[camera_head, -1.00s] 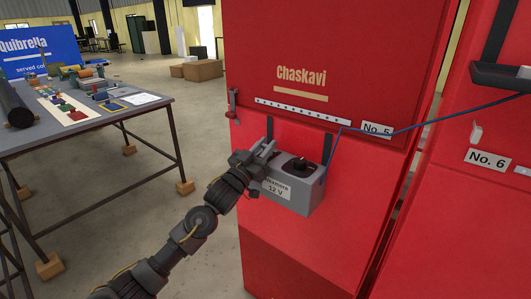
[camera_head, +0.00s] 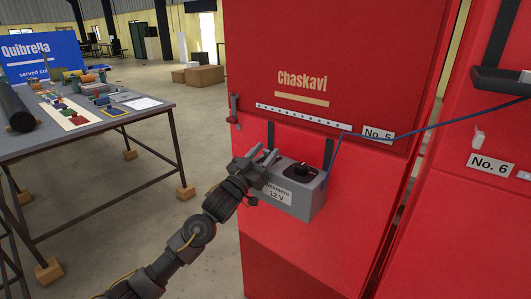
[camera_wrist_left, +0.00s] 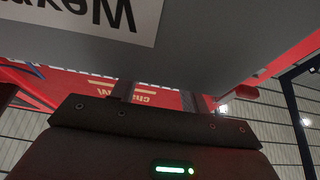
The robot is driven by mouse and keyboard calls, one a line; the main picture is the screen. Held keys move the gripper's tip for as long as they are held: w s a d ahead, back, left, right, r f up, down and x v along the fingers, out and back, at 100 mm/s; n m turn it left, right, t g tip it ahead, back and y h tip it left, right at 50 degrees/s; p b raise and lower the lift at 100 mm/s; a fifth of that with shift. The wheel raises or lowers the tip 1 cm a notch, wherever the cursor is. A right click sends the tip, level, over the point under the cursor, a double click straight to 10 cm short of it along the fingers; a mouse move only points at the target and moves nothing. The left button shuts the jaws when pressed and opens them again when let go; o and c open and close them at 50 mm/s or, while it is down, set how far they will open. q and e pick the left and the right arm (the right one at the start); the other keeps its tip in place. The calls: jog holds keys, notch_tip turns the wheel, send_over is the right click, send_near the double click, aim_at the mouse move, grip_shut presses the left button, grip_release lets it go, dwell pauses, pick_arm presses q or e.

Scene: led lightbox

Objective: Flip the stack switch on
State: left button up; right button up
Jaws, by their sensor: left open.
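A grey box (camera_head: 307,206) labelled 12 V hangs on the front of the red cabinet (camera_head: 375,185) marked No. 5. A small lever (camera_head: 234,108) is at the cabinet's left edge; I cannot tell which part is the stack switch. My left gripper (camera_head: 267,158) is open at the box's left end, beside the knob; contact is unclear. In the left wrist view the box's grey face with its upside-down label (camera_wrist_left: 95,14) fills the top. My right gripper is not in view.
A second red cabinet with a No. 6 label (camera_head: 490,166) and a white switch (camera_head: 478,139) stands at the right. A blue cable (camera_head: 430,125) runs across to it. A table (camera_head: 150,116) with loose items stands at the left. Floor between table and cabinet is clear.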

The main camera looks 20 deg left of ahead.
pick_arm(q)
jog(key=b+v, duration=0.2)
jog(key=v, duration=0.8)
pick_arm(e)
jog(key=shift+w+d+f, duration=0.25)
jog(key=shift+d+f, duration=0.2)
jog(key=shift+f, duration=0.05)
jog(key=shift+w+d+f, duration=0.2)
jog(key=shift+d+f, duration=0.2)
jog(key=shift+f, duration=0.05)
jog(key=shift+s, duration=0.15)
